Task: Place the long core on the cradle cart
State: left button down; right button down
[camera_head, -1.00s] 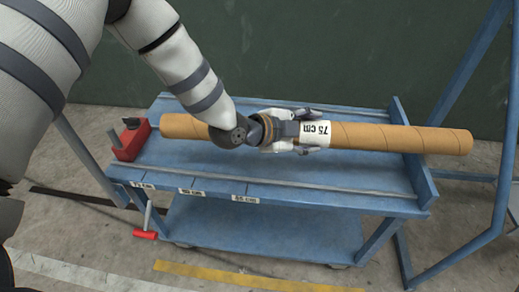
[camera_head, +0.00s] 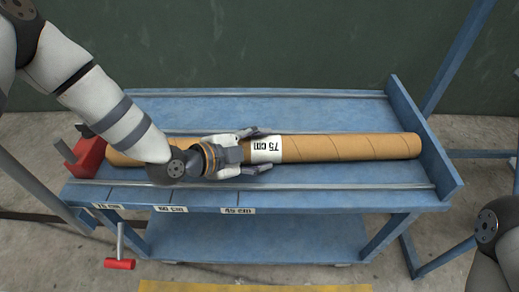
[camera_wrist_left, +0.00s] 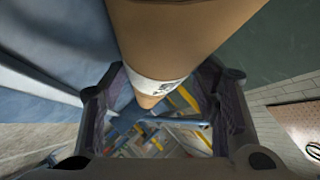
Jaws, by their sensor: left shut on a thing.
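The long core (camera_head: 350,148) is a brown cardboard tube with a white "75 cm" label. It lies level across the blue cart (camera_head: 330,108), between its two long rails. Its right end is close to the cart's raised end plate (camera_head: 440,162); its left end is by a red block (camera_head: 90,157). I cannot tell whether it touches the deck. My left gripper (camera_head: 250,151) is shut on the core at its middle, just left of the label. The left wrist view shows the core (camera_wrist_left: 190,30) between the fingers. My right gripper is out of view.
Labelled marks (camera_head: 170,209) run along the cart's front edge. A red-handled crank (camera_head: 119,264) hangs at the front left. A lower shelf (camera_head: 250,238) is empty. Blue frame posts (camera_head: 455,60) stand at right, and a dark green wall (camera_head: 250,40) is behind.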

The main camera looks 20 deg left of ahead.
pick_arm(q)
jog(key=shift+r, duration=0.1)
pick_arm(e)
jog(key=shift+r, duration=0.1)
pick_arm(q)
jog(key=c, duration=0.6)
grip_release()
jog(key=shift+s, duration=0.1)
jog(key=shift+a, duration=0.1)
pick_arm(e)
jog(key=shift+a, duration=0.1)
pick_arm(q)
jog(key=shift+s+a+r, duration=0.1)
jog(key=shift+s+r, duration=0.05)
jog(key=p+v, duration=0.2)
jog(key=v, duration=0.8)
jog(key=shift+s+a+r+p, duration=0.15)
jog(key=shift+s+r+p, duration=0.05)
jog(key=shift+r+p, duration=0.15)
jog(key=shift+s+a, duration=0.2)
jog(key=shift+s, duration=0.2)
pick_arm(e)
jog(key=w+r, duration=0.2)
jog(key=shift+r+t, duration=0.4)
